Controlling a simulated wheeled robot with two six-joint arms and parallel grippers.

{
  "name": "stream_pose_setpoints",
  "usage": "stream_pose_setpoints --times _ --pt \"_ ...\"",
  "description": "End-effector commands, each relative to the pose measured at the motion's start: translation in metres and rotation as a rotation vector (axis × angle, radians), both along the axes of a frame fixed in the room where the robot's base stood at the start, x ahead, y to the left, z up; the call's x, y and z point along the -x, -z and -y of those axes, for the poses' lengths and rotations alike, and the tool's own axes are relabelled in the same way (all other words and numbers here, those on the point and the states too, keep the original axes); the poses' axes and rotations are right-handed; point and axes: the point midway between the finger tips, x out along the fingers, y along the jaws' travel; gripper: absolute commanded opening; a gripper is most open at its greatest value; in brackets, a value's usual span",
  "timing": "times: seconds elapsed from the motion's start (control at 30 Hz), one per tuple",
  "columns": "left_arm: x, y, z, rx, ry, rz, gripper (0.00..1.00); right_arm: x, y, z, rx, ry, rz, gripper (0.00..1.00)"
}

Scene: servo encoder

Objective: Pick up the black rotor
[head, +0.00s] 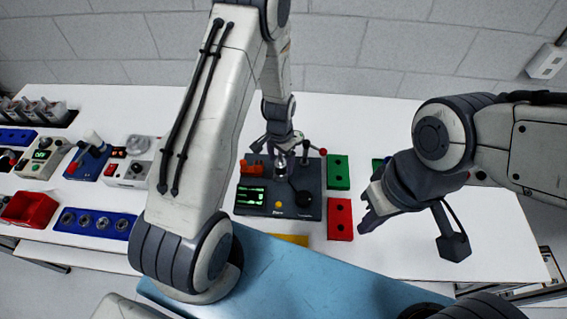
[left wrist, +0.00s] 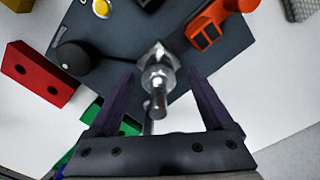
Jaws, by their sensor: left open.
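A dark device (head: 250,208) with a green display sits on the white table. A black round piece (head: 304,198) with an arm lies on its right part; it also shows in the left wrist view (left wrist: 75,58). I cannot tell for sure whether this is the black rotor. My left gripper (head: 283,150) is above the device, pointing down and open. In the left wrist view its fingers (left wrist: 162,80) stand either side of a metal spindle (left wrist: 157,75), with gaps visible. The black piece lies outside the fingers. My right gripper (head: 366,205) hangs right of the device; its opening is unclear.
A green block (head: 338,172) and a red block (head: 340,218) lie right of the device. An orange part (left wrist: 215,25) stands on the device near the left gripper. A red bin (head: 30,209) and blue tray (head: 85,224) are at left. Table right of centre is mostly clear.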

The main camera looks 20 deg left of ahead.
Motion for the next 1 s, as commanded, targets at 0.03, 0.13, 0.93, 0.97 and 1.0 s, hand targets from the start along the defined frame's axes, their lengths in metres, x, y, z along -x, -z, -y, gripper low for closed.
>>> stream_pose_setpoints --times 0.03,0.13,0.93,0.97,1.0 --pt "-0.0001 0.0011 0.0004 0.000 0.001 0.000 0.84 0.0000 -0.0005 0.0000 0.000 0.000 0.000 0.00" --pt "-0.0005 0.0014 0.0007 0.000 0.001 0.001 0.84 0.0001 0.0001 0.0001 0.000 0.000 0.000 0.00" --pt "-0.0019 -0.0030 0.0016 0.000 0.003 0.004 0.00 0.0000 0.0023 0.0001 0.000 0.000 0.000 0.00" --pt "-0.0022 -0.0044 0.0016 0.000 0.003 0.004 0.00 0.0000 0.0032 0.0000 0.000 0.001 0.000 0.00" --pt "-0.0023 -0.0064 0.0015 0.000 0.002 0.005 0.00 0.0001 0.0047 0.0000 0.000 0.001 0.000 0.00"
